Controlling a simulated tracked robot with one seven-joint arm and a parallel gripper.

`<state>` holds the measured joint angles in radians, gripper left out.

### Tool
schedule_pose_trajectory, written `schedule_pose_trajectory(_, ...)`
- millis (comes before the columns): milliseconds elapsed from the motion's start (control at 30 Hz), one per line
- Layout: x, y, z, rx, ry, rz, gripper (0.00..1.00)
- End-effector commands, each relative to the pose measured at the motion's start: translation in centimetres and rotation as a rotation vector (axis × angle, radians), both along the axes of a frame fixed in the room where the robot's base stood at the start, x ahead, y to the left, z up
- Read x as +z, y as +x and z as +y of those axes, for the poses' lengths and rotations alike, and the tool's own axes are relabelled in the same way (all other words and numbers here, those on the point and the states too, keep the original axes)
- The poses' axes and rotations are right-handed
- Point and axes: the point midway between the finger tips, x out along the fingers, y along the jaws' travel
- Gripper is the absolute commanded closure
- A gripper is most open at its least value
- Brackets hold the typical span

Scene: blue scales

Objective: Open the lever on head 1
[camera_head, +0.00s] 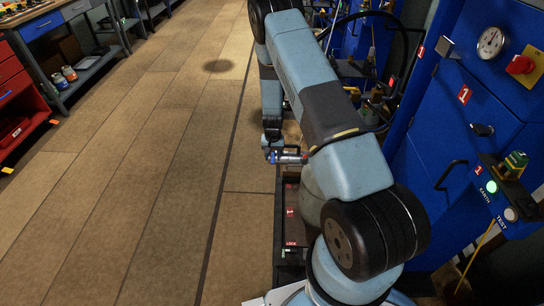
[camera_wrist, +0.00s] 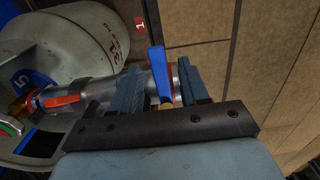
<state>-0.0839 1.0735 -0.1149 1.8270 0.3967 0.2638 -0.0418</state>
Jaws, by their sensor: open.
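In the wrist view my gripper (camera_wrist: 160,76) is open, with one finger on each side of an upright blue lever (camera_wrist: 156,62). The lever sits on a silver filling head (camera_wrist: 98,90) with red bands, and I cannot tell whether either finger touches it. The head lies beside a pale grey gas cylinder (camera_wrist: 90,35) with a blue label. A red tag marked 1 (camera_wrist: 139,24) shows above it. In the head view the silver head (camera_head: 291,158) is small beneath my arm, and my fingertips are hard to make out.
A blue cabinet (camera_head: 440,130) stands on the right with a gauge (camera_head: 491,42), a red knob (camera_head: 521,65) and a lit green button (camera_head: 491,187). A workbench (camera_head: 85,62) and red drawers (camera_head: 14,92) stand at the left. The plank floor (camera_head: 150,170) between is clear.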

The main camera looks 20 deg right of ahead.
Motion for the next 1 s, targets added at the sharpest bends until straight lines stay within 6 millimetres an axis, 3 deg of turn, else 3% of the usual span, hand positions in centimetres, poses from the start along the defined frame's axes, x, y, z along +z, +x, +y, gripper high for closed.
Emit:
schedule_pose_trajectory(267, -0.12, 0.01, 0.03, 0.0, 0.0, 0.0, 0.55)
schedule_pose_trajectory(733, -0.1, 0.0, 0.04, 0.0, 0.0, 0.0, 0.98)
schedule_pose_trajectory(1000, -0.09, 0.01, 0.07, 0.001, 0.0, 0.0, 1.0)
